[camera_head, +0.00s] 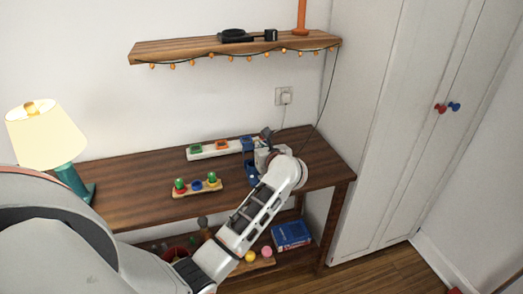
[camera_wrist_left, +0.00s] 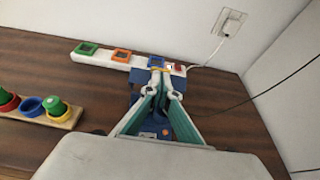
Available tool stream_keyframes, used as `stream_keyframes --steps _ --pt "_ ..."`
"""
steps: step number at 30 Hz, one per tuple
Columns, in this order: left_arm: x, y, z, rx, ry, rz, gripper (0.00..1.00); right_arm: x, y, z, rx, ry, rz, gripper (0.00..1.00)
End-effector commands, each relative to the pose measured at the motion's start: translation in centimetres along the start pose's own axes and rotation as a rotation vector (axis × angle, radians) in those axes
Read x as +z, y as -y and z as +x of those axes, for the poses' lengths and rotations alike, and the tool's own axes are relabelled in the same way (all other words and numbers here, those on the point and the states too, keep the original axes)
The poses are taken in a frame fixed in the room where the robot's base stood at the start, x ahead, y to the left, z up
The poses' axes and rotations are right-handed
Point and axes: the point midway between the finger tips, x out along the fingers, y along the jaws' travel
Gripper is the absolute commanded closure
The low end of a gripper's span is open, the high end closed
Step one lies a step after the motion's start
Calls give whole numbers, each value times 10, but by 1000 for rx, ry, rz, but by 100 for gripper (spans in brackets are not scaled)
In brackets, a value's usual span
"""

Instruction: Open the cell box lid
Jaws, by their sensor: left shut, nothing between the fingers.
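A blue body (camera_wrist_left: 152,131) with an orange spot shows below the fingers, partly hidden. No lid can be made out clearly. My right gripper is out of view.
A wooden board (camera_head: 198,188) with green, blue and red round pieces sits in front of the strip. A lamp (camera_head: 45,130) stands at the left. A cable hangs from a wall socket (camera_head: 284,96) on the right. The table's left middle is clear.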

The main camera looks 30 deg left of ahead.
Motion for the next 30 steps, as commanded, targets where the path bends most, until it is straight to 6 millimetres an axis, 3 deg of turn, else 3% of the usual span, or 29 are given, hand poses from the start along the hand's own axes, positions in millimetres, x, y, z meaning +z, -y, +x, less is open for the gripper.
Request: stream_keyframes --steps 11,30 --pt "3 0 0 0 -15 -1 100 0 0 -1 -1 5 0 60" --pt "12 0 8 0 -139 -3 100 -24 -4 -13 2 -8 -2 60"
